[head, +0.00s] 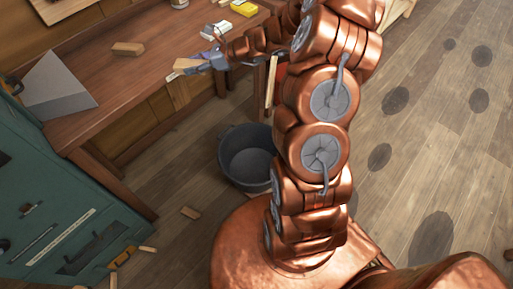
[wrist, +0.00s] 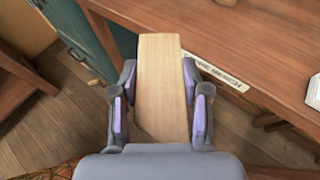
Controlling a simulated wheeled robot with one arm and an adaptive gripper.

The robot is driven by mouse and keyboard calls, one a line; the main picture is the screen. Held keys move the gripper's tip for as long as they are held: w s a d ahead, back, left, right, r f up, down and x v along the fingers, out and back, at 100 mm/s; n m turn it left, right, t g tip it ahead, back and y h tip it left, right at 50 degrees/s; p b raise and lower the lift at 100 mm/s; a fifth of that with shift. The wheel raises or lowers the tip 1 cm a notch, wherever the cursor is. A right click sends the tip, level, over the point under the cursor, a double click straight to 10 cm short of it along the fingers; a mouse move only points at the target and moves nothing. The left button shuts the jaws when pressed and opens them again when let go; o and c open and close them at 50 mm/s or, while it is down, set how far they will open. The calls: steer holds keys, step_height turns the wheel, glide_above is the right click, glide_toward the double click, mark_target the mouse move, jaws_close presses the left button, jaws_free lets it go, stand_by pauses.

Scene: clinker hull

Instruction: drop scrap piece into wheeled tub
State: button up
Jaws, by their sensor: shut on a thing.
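My gripper (head: 193,64) is shut on a pale wooden scrap piece (head: 185,65) near the front edge of the workbench. In the wrist view the scrap piece (wrist: 162,75) lies lengthwise between the two purple-padded fingers of my gripper (wrist: 159,78), its far end pointing away. The wheeled tub (head: 231,163), a dark grey round bucket, stands on the floor below and to the right of my gripper in the head view. Its visible inside looks empty. Its wheels cannot be made out, and my arm stands close to its right side. The tub is not in the wrist view.
The workbench (head: 150,85) carries another wooden block (head: 127,49), a grey wedge-shaped thing (head: 58,88) and yellow items (head: 244,9). A teal cabinet (head: 50,190) stands at the left. Small wood bits (head: 190,213) lie on the floor. The floor at the right is open.

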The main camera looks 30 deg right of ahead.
steer(key=s+d+f+m+t+h+b, duration=0.1)
steer(key=d+f+b, duration=0.5)
steer(key=f+b, duration=1)
steer(key=s+d+f+m+h+b, duration=0.1)
steer(key=d+f+b, duration=0.6)
steer(key=f+b, duration=0.9)
steer(key=s+d+f+m+t+b, duration=0.1)
steer(key=s+d+f+b, duration=0.2)
steer(key=d+f+b, duration=0.4)
step_height(320, 180, down, 23)
steer(key=b, duration=0.9)
steer(key=shift+s+f+t+h, duration=0.2)
steer(key=shift+t+h, duration=0.1)
steer(key=shift+h, duration=0.1)
steer(key=o, duration=1.3)
steer(key=shift+c, duration=0.2)
steer(key=v, duration=1.2)
